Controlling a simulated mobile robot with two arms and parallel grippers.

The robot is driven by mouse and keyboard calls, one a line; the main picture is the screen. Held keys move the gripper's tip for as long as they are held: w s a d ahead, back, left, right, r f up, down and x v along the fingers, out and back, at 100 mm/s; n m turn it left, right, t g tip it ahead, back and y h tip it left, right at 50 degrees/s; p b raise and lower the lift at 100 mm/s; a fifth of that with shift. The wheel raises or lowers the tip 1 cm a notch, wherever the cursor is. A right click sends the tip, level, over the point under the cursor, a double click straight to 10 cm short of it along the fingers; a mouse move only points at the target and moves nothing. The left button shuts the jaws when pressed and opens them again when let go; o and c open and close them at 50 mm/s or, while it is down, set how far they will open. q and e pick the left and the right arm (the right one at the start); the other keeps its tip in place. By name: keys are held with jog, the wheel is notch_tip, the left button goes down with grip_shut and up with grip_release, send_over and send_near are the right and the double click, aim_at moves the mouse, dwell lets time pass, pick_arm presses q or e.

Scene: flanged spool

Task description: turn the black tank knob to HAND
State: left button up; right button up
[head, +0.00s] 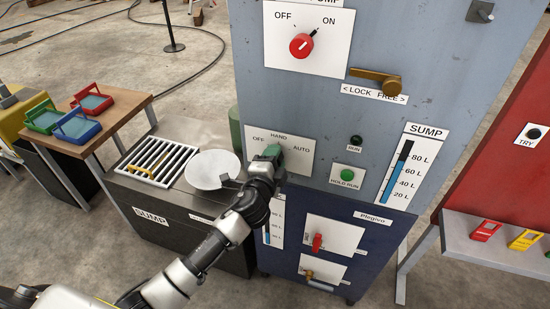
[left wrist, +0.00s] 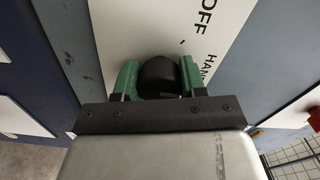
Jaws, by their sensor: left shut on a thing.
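The black tank knob (left wrist: 158,74) sits between the two green fingers of my left gripper (left wrist: 157,82) in the left wrist view. My left gripper is shut on it. In the head view, my left gripper (head: 270,154) covers the knob at the white plate (head: 297,165) marked OFF, HAND and AUTO. HAND is at the top, OFF to the left and AUTO to the right. The plate also shows in the left wrist view (left wrist: 125,30). I cannot tell which mark the knob points to. My right gripper is in neither view.
Above are a red OFF/ON knob (head: 301,46) and a brass lever (head: 377,81). A green HOLD RUN button (head: 347,174) is right of the plate.

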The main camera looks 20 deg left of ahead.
pick_arm(q)
jog(key=o, duration=0.9)
jog(key=shift+o, duration=0.2)
jog(key=s+b, duration=0.1)
jog(key=s, duration=0.9)
jog(key=shift+s+a+b, duration=0.15)
jog(key=shift+s+b, duration=0.2)
jog(key=shift+s, duration=0.05)
